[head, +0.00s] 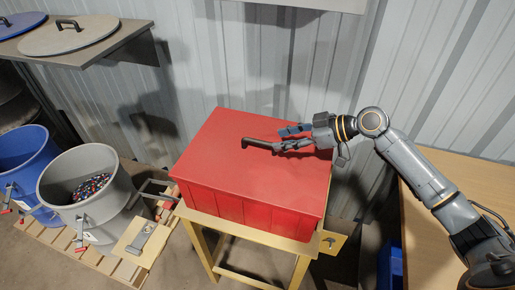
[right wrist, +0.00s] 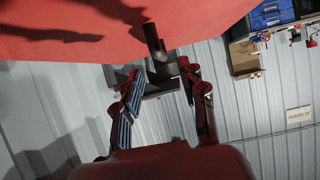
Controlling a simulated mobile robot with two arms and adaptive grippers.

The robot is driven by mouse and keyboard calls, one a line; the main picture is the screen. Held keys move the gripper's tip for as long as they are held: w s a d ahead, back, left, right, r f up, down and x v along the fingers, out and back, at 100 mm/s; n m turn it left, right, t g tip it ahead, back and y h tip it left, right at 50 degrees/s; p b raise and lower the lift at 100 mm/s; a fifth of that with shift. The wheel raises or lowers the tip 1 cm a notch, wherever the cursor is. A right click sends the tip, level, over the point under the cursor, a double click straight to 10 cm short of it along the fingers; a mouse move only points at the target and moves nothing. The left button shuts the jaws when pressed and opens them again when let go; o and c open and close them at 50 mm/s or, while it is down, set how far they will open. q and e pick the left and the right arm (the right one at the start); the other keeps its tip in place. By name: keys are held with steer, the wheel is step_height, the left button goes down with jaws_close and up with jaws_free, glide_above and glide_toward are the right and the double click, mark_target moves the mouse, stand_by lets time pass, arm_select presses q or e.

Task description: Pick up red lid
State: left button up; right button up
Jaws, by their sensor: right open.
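The red lid (head: 225,150) sits flat on top of a red box (head: 245,208) in the middle of the head view. A dark bar handle (head: 258,145) stands on the lid. My right gripper (head: 283,138) is over the lid at the handle's right end, with its fingers apart. In the right wrist view the lid (right wrist: 90,40) fills the top left, and the handle (right wrist: 154,42) shows just beyond and between the open fingertips (right wrist: 160,72). I cannot tell whether a finger touches the handle. My left gripper is not in view.
The box stands on a yellow stand (head: 203,246). A grey drum (head: 92,200) holding scrap and a blue drum (head: 25,165) stand on a pallet at left. A shelf (head: 85,62) with round lids is upper left. A wooden table (head: 470,185) is at right.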

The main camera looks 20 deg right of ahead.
mark_target(259, 141)
steer(key=x, duration=0.2)
steer(key=shift+w+a, duration=0.15)
steer(key=shift+a, duration=0.05)
steer(key=shift+w+a+f+p, duration=0.15)
steer(key=shift+a+f+p, duration=0.05)
steer(key=shift+a+p, duration=0.1)
steer(key=shift+w+a, duration=0.15)
steer(key=shift+a, duration=0.05)
steer(key=p+x, duration=0.2)
steer(key=x, duration=0.1)
steer(key=shift+w+a+p, duration=0.15)
steer(key=shift+a+p, duration=0.15)
steer(key=shift+w+a+f, duration=0.25)
steer(key=shift+a+f, duration=0.1)
steer(key=shift+f, duration=0.1)
steer(key=shift+d, duration=0.1)
jaws_close()
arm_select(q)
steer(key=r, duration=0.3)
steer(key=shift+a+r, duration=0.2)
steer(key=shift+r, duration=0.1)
arm_select(e)
steer(key=shift+r, duration=0.1)
